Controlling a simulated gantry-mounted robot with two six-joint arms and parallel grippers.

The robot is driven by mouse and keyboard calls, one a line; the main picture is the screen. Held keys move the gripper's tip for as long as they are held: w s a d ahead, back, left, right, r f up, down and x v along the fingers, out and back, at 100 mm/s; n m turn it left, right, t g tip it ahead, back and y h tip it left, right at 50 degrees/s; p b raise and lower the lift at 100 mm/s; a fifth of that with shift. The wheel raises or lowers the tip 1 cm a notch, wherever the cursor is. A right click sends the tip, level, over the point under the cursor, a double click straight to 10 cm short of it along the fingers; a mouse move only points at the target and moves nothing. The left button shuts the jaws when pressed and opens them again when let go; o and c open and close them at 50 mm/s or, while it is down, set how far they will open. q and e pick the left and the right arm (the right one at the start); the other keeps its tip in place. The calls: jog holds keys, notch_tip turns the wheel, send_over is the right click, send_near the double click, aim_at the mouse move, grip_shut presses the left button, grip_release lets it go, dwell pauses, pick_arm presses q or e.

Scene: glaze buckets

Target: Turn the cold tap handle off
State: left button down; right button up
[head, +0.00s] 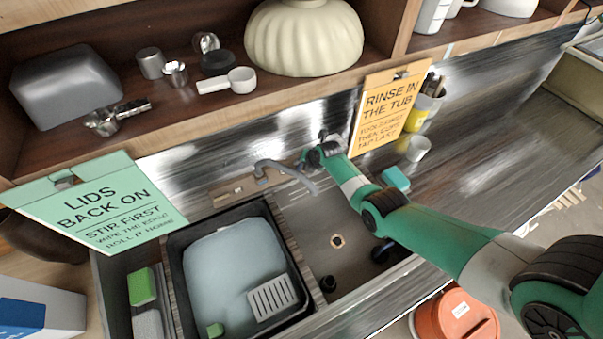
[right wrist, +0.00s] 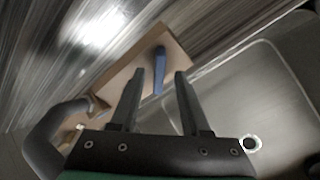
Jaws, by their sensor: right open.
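The cold tap handle (right wrist: 160,66) is a blue lever on a tan base plate (right wrist: 125,80) at the back of the sink. In the right wrist view it lies between and just beyond my fingertips. My right gripper (right wrist: 160,80) is open around that line; I cannot tell whether a finger touches the lever. In the head view the right gripper (head: 310,158) is beside the grey tap spout (head: 288,168) and hides the blue handle. The spout also shows at the left of the right wrist view (right wrist: 48,130). My left gripper is not in view.
The sink basin (head: 345,215) has an open drain. A black tub (head: 176,262) of pale liquid stands left of it. A shelf edge (head: 215,105) with hanging signs runs above. A teal sponge (head: 396,179) and cup (head: 418,148) are to the right.

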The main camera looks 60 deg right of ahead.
jog(key=shift+b+x, duration=0.4)
jog(key=shift+x, duration=0.4)
grip_shut()
